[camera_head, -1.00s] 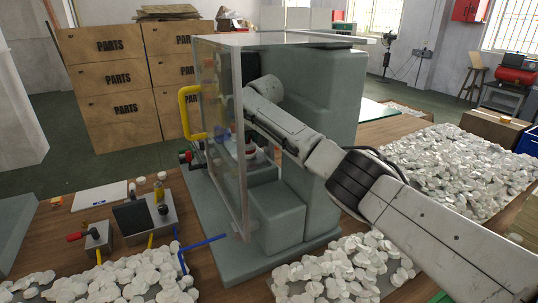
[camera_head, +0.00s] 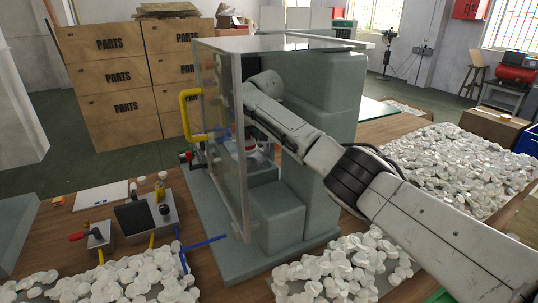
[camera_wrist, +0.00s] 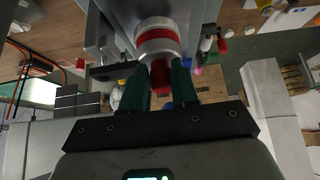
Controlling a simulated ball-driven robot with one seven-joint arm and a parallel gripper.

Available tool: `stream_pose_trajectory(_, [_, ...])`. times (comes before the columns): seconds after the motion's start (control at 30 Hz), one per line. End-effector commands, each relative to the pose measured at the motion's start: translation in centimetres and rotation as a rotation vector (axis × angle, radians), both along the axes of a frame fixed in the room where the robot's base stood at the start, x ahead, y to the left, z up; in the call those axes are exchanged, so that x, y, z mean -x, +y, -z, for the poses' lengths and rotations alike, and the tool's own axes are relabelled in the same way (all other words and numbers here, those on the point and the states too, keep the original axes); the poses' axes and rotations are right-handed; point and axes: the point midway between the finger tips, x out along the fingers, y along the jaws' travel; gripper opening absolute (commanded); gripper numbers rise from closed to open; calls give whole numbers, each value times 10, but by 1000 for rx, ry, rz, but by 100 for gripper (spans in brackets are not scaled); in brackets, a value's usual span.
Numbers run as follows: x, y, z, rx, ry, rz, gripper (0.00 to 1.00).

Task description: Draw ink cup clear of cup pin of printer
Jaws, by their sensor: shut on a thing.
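The ink cup (camera_wrist: 158,42) is a white and silver round body with a red band and a red lower part, seen in the wrist view. My gripper (camera_wrist: 161,78) has its two dark green fingers on either side of that red part and is shut on it. The pad printer (camera_head: 290,215) is a grey-green machine in the head view. My arm reaches into it from the right. A small red and white part (camera_head: 250,147) shows inside the printer. The cup pin cannot be made out, and I cannot tell whether the cup still touches it.
A clear guard panel (camera_head: 232,150) with a yellow handle (camera_head: 188,115) stands along the printer's front. Small fixtures (camera_head: 150,214) and a blue hex key (camera_head: 205,243) lie at the left. Heaps of white discs (camera_head: 345,270) crowd the table's front and right.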

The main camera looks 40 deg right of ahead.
Motion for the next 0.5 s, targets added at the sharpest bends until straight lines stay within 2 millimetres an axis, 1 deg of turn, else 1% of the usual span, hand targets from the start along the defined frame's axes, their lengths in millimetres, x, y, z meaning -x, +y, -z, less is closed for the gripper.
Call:
stream_pose_trajectory(0.03, [0,0,-6,1,-2,0,0])
stream_pose_trajectory(0.5, [0,0,-32,1,-2,-1,0])
